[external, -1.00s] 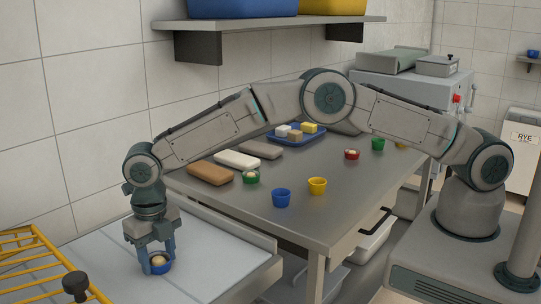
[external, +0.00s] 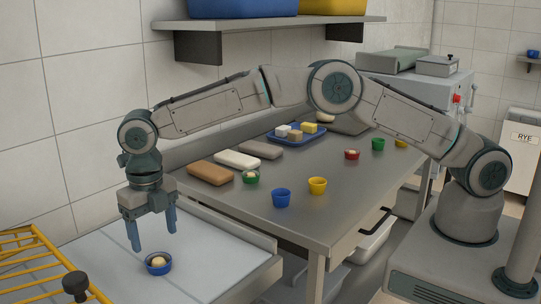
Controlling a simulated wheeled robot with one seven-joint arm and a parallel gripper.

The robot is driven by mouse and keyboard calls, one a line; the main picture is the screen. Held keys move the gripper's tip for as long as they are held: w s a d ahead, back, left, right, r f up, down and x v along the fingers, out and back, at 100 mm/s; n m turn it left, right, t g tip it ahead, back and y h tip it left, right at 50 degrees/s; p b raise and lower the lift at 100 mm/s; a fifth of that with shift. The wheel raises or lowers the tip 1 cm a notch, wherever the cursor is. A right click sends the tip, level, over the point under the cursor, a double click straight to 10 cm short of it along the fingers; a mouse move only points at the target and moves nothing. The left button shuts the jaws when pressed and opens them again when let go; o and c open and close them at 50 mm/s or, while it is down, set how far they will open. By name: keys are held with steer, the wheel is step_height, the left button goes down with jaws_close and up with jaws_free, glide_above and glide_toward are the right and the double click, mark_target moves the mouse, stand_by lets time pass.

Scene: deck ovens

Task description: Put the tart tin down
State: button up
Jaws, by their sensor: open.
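A blue tart tin (external: 158,264) with a pale ball of dough (external: 158,261) in it stands upright on the light board surface (external: 208,262) at the lower left. My gripper (external: 153,240) is open and empty. Its two blue fingers point down, above and slightly left of the tin in the picture, apart from it.
A yellow wire rack (external: 35,262) stands left of the tin, with a dark knob (external: 76,284) near it. The steel table (external: 330,215) to the right holds a blue cup (external: 281,198), a yellow cup (external: 317,186), a green tin (external: 250,177) and several loaf-shaped blocks. The board is clear right of the tin.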

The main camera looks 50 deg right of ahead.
steer(key=shift+r, duration=2.8)
steer(key=d+r+m+t, duration=0.1)
steer(key=d+r+m, duration=0.9)
steer(key=d, duration=0.6)
steer(key=s+d+r+m+t, duration=0.1)
steer(key=s+d+r+m, duration=0.2)
steer(key=d, duration=0.4)
steer(key=s+d+r+m, duration=0.2)
steer(key=d+r+m, duration=0.1)
steer(key=d+m, duration=0.3)
steer(key=s+d+f+m, duration=0.3)
steer(key=s+d+m, duration=0.5)
steer(key=s+d, duration=0.1)
steer(key=s+d+f+m+t, duration=0.1)
steer(key=s+d+f+m, duration=0.2)
steer(key=s+d+m, duration=0.6)
steer(key=s+d, duration=0.1)
steer(key=s, duration=0.2)
steer(key=shift+d+t, duration=0.25)
steer(key=shift+t, duration=0.05)
steer(key=shift+o, duration=0.4)
steer(key=shift+r, duration=0.1)
